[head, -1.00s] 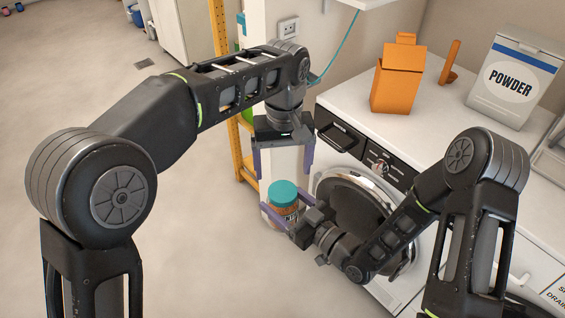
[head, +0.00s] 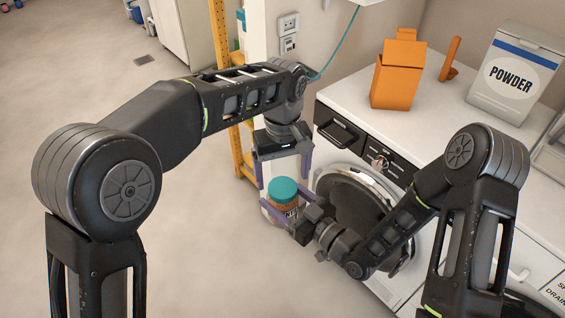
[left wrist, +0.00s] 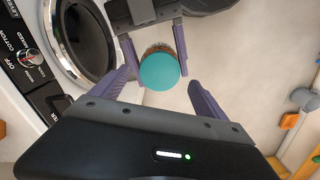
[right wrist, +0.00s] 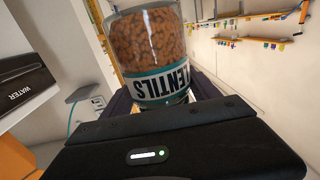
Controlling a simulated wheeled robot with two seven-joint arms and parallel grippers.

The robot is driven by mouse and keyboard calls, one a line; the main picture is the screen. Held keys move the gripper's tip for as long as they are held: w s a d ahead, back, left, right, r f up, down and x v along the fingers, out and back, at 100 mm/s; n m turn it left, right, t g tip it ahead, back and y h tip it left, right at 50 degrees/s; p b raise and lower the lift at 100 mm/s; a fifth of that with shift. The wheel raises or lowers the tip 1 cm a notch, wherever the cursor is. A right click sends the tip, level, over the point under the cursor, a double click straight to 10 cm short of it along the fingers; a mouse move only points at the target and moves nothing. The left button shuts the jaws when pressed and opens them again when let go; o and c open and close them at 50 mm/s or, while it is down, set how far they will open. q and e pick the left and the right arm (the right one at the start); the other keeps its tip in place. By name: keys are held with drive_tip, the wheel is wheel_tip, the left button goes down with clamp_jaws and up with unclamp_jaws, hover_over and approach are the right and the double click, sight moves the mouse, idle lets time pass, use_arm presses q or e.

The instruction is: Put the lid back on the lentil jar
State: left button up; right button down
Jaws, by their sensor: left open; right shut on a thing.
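The lentil jar (head: 290,208) is a clear jar of orange-brown lentils. My right gripper (head: 287,214) is shut on it and holds it upright in front of the washing machine. In the right wrist view the jar (right wrist: 150,40) shows its LENTILS label upside down; its lid end is hidden there. The teal lid (head: 284,189) is at the top of the jar; I cannot tell whether it is seated. My left gripper (head: 284,178) is open and points down from above, its fingers on either side of the lid. In the left wrist view the lid (left wrist: 160,72) lies between the fingertips.
The washing machine (head: 330,140) stands close behind the jar, its round door near my right gripper. On the white counter (head: 445,95) are an orange box (head: 397,75), an orange upright piece (head: 450,58) and a POWDER box (head: 513,75). The floor at left is open.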

sight(283, 187)
use_arm(q)
drive_tip(key=shift+f, duration=1.8)
drive_tip(key=shift+c, duration=0.6)
drive_tip(key=c, duration=1.5)
drive_tip(key=shift+o, duration=0.2)
drive_tip(key=m, duration=0.4)
drive_tip(key=shift+m, duration=0.4)
drive_tip(key=m, duration=0.6)
drive_tip(key=shift+m, duration=0.3)
drive_tip(key=o, duration=1.5)
drive_tip(key=shift+o, duration=0.2)
